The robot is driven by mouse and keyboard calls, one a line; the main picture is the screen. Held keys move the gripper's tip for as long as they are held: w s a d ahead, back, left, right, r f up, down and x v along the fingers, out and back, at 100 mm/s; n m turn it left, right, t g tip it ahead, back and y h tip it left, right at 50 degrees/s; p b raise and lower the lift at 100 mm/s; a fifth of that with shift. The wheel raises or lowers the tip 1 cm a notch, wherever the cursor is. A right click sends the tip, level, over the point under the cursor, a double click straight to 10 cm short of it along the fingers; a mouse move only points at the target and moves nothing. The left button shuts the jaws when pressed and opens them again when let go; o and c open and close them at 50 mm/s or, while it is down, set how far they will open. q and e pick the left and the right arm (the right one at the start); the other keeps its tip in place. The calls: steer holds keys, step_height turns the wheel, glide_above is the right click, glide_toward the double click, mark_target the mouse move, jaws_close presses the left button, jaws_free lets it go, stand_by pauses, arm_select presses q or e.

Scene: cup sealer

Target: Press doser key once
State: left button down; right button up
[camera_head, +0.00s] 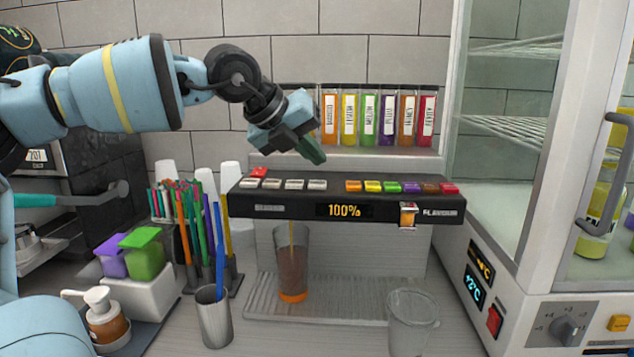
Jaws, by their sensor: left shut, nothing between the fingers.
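The doser (290,207) is a wide black-fronted machine against the tiled wall, with a display reading 100%. A row of white keys (294,184) with one red key (259,172) behind them is on its left half. A row of coloured keys (401,187) is on its right half. My left gripper (313,155) is shut and empty. Its dark green fingertips point down to the right, above the white keys and apart from them. My right gripper is not in view.
Labelled flavour containers (386,116) stand behind the doser. An empty clear cup (410,318) is at front right, and a metal cup (213,315) with a blue straw at front left. Straw holders and a pump bottle (105,317) are left. A glass-door fridge (520,150) stands right.

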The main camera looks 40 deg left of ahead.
mark_target(313, 184)
arm_select(q)
steer(key=shift+r, duration=1.7)
steer(key=shift+f, duration=0.1)
